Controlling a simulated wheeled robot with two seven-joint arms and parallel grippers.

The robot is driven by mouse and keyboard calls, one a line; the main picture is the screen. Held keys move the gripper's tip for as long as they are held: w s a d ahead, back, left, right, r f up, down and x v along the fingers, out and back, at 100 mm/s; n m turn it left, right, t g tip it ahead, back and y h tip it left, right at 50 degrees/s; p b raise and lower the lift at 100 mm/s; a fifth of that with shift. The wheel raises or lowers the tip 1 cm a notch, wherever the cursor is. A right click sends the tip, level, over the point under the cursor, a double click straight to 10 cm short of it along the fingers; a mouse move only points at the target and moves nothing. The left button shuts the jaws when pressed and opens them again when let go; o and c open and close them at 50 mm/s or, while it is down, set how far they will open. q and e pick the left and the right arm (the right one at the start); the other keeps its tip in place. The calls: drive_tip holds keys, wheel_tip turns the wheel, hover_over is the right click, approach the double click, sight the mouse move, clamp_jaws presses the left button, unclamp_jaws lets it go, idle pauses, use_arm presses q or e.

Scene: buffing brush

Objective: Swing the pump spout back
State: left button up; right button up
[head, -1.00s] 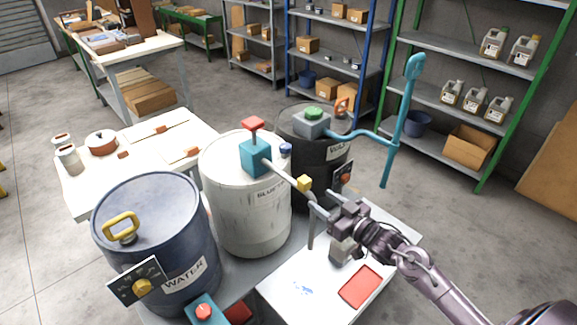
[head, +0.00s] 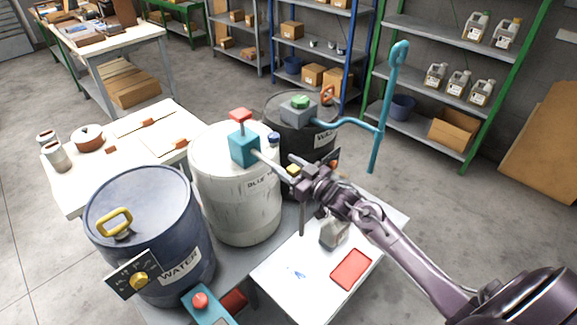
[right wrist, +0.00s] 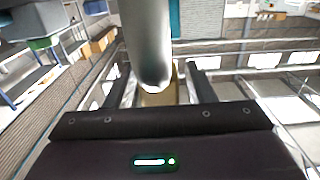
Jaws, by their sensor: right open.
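The pump is a teal block (head: 244,149) with a red knob, standing on the white drum (head: 235,200). Its pale spout (head: 268,163) reaches right and toward me, with a yellow piece (head: 293,169) near its outer end. My right gripper (head: 300,174) is at that outer end and covers part of it. In the right wrist view the grey spout pipe (right wrist: 147,40) comes down between my open right fingers (right wrist: 158,85), with a gap on both sides. My left gripper is not in view.
A blue water drum (head: 150,230) stands left and a black drum (head: 300,140) with a teal curved pipe (head: 375,130) stands behind. A white table (head: 300,262) with a red tray (head: 351,270) and a grey container (head: 334,233) lies below my right arm.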

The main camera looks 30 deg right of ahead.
clamp_jaws()
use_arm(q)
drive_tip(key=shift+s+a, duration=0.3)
